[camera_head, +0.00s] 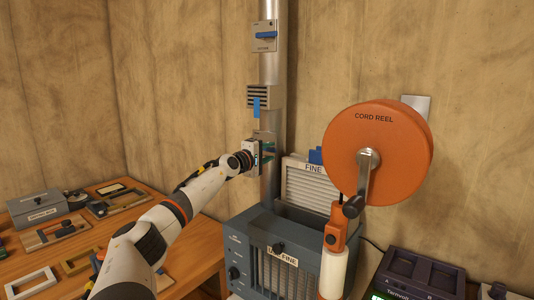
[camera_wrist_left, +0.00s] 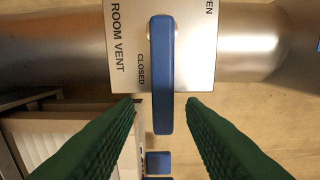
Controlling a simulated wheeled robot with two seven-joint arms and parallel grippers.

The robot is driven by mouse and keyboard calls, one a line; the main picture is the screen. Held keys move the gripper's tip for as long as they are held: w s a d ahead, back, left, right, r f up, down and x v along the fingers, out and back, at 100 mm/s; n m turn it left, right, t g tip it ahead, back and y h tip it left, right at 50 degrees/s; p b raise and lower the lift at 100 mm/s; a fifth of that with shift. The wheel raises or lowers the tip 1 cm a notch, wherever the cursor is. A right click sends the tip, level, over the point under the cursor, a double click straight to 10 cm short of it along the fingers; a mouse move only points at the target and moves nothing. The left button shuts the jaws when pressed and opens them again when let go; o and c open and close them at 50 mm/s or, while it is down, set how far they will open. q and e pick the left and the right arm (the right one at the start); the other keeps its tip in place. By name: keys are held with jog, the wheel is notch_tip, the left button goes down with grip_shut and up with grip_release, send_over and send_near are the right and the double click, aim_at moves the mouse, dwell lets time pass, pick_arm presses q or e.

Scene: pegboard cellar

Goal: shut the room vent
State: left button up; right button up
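The room vent plate (camera_wrist_left: 125,70) is white, fixed on the metal pipe (camera_wrist_left: 255,45), and reads ROOM VENT and CLOSED, with part of another word ending in EN. Its blue lever (camera_wrist_left: 163,75) lies crosswise to the pipe, close beside the word CLOSED. My left gripper (camera_wrist_left: 163,104) is open, with its green fingers on either side of the lever's free end; gaps show on both sides. In the head view my left gripper (camera_head: 267,153) is at the pipe (camera_head: 270,190) and mostly hides the plate. My right gripper is out of view.
Higher on the pipe are a slotted grille (camera_head: 258,90) with a blue tab and a plate with a blue lever (camera_head: 265,36). Below stands a blue-grey filter box (camera_head: 235,250). An orange cord reel (camera_head: 400,150) is at right. A wooden bench (camera_head: 100,235) with tools is at left.

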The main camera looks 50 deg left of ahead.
pick_arm(q)
jog(key=shift+s, duration=0.1)
jog(key=shift+s, duration=0.65)
jog(key=b+v, duration=0.6)
jog(key=v, duration=0.4)
jog(key=shift+s+d, duration=0.2)
jog(key=shift+d, duration=0.1)
